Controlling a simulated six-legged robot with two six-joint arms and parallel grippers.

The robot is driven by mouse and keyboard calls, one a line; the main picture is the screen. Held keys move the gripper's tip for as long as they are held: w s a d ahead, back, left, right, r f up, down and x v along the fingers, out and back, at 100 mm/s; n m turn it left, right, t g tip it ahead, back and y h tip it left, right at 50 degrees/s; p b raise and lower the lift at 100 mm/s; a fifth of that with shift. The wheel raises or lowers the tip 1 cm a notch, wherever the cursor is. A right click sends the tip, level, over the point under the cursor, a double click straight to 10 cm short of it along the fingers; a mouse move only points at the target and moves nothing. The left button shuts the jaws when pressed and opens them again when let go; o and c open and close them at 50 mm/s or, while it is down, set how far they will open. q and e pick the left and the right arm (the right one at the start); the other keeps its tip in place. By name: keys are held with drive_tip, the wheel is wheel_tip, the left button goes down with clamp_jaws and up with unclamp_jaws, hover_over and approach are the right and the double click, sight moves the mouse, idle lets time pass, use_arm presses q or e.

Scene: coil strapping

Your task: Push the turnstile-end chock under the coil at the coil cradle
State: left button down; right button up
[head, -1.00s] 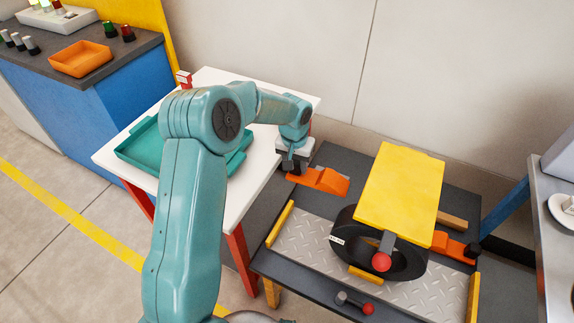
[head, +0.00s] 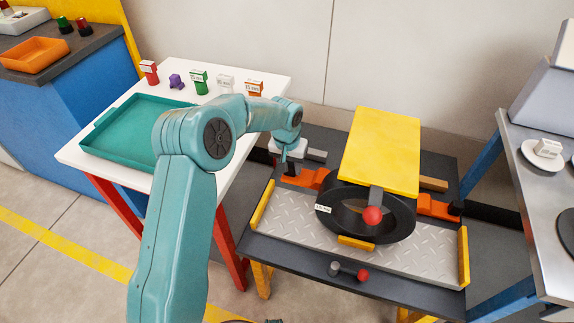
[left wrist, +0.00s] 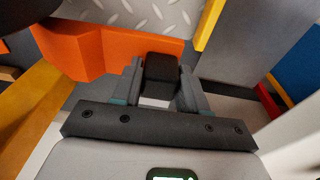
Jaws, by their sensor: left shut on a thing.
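The black coil (head: 328,222) lies on the cradle's ribbed metal plate (head: 285,212), with a yellow slab (head: 382,150) above it. An orange chock (head: 308,180) sits left of the coil, its tip close to the coil's left side; contact cannot be told. My left gripper (head: 290,170) is shut on this chock's black block. In the left wrist view the block (left wrist: 162,68) is between the two fingers (left wrist: 160,82), with the orange body (left wrist: 110,52) just beyond. A second orange chock (head: 436,208) sits at the coil's right. My right gripper is not in view.
A white table (head: 255,85) with a teal tray (head: 115,135) and several small coloured items stands left of the cradle. A red-knobbed handle (head: 350,272) lies on the cradle's front shelf. A metal bench (head: 530,190) stands at the right.

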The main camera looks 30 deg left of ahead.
use_arm(q)
wheel_tip(320, 180, down, 8)
drive_tip(key=b, duration=0.5)
drive_tip(key=shift+d+r, duration=0.1)
drive_tip(key=shift+r, duration=0.1)
drive_tip(key=s, duration=0.1)
drive_tip(key=s+b, duration=0.1)
drive_tip(key=shift+s+d+r, duration=0.2)
drive_tip(key=shift+s+d, duration=0.15)
drive_tip(key=shift+s, duration=0.05)
drive_tip(key=shift+s+d+f+b, duration=0.1)
drive_tip(key=shift+s+d+b, duration=0.1)
drive_tip(key=shift+s+b, duration=0.4)
drive_tip(key=shift+s+d+r+b, duration=0.15)
drive_tip(key=shift+s+b, duration=0.1)
drive_tip(key=shift+s, duration=0.7)
drive_tip(key=shift+s+d+f+b, duration=0.2)
drive_tip(key=shift+s+b, duration=0.2)
drive_tip(key=shift+s, duration=0.35)
drive_tip(key=shift+f, duration=0.15)
drive_tip(key=shift+w+d+b, duration=0.2)
drive_tip(key=shift+d+b, duration=0.15)
drive_tip(key=shift+d, duration=0.45)
drive_tip(key=shift+w+d+b, duration=0.15)
drive_tip(key=shift+d+b, duration=0.15)
drive_tip(key=shift+d, duration=0.45)
drive_tip(key=c, duration=0.5)
unclamp_jaws()
